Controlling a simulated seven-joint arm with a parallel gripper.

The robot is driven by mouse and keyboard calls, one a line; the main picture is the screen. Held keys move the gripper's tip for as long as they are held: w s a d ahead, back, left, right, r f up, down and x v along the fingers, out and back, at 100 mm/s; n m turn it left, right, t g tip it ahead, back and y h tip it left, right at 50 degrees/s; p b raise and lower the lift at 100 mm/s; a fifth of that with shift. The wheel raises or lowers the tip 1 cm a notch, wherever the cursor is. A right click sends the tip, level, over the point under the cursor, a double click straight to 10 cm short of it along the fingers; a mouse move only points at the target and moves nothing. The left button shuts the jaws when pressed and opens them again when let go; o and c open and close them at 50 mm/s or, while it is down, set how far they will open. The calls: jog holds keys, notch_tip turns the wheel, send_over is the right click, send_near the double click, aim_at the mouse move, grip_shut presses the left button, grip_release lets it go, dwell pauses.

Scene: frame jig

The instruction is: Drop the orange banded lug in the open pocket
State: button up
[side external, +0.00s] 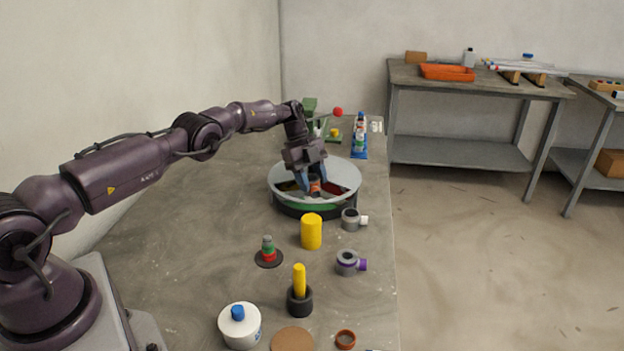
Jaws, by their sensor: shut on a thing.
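My gripper (313,189) points down over the round jig (343,172) with a pale grey rim and a dark base. Its blue fingers are shut on a small orange lug (316,186), which is partly hidden between them. Bands on the lug are too small to make out. The lug is within the ring's outline in this view; whether it touches anything below I cannot tell. Green and dark red areas show inside the ring. The fingers and the rim hide part of the inside, and I cannot tell which pocket is open.
A yellow cylinder (311,231) stands close in front of the jig, with a grey collar (350,220) to its right. Nearer are a stacked red and green piece (268,250), a purple-ended collar (347,262) and a white pot (240,326). The left bench area is clear.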

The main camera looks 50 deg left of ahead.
jog(key=shift+a, duration=0.15)
jog(key=o, duration=1.3)
jog(key=shift+a+f, duration=0.1)
notch_tip(320, 180, up, 9)
jog(key=shift+d, duration=0.2)
dwell(0.8)
